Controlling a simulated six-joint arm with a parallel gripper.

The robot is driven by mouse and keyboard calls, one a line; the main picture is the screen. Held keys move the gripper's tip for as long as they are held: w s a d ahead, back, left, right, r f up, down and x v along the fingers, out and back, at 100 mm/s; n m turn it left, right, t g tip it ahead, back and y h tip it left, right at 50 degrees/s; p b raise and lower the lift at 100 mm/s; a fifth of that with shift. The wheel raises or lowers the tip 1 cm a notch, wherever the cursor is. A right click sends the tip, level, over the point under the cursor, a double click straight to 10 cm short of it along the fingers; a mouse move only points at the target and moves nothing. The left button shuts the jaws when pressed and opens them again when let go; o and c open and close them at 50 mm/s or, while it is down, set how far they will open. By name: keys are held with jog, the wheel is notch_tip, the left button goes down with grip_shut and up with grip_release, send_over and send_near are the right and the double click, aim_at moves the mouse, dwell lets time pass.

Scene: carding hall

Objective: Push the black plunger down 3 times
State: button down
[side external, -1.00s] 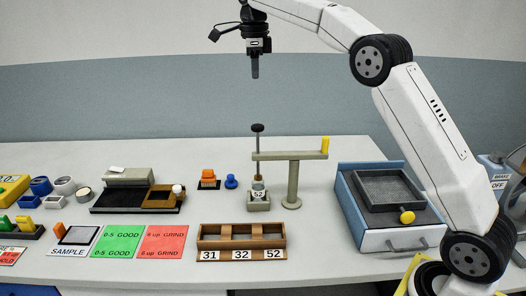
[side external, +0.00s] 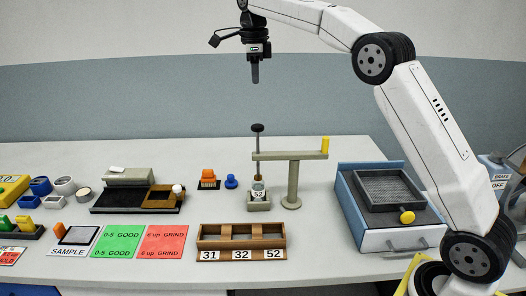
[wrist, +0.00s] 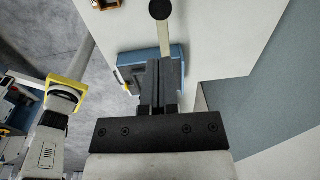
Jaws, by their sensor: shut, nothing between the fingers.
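The black plunger (side external: 257,128) stands upright with its round knob on top, on a thin rod through the arm of a grey-green stand (side external: 293,180). Below it a small jar labelled 52 (side external: 258,188) sits in a square holder (side external: 258,202). My gripper (side external: 255,82) is shut and empty, pointing down above the plunger with a clear gap between them. In the wrist view the black knob (wrist: 159,10) shows at the top edge, beyond my shut fingers (wrist: 160,75).
A yellow peg (side external: 325,145) rises from the right end of the stand's arm. A blue box with a grey tray (side external: 390,190) stands to the right. A wooden rack marked 31, 32, 52 (side external: 241,243) lies in front. An orange brush (side external: 208,179) and blue knob (side external: 231,181) are to the left.

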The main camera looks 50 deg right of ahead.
aim_at(257, 126)
jog(key=f, duration=1.2)
jog(key=shift+w+d+f, duration=0.1)
jog(key=shift+d+f, duration=0.05)
jog(key=shift+d, duration=0.15)
notch_tip(257, 126, down, 8)
jog(key=shift+r, duration=0.1)
dwell(0.4)
jog(key=r, duration=1.4)
jog(key=shift+a+r, duration=0.3)
jog(key=shift+a, duration=0.05)
jog(key=shift+f, duration=0.1)
dwell(0.4)
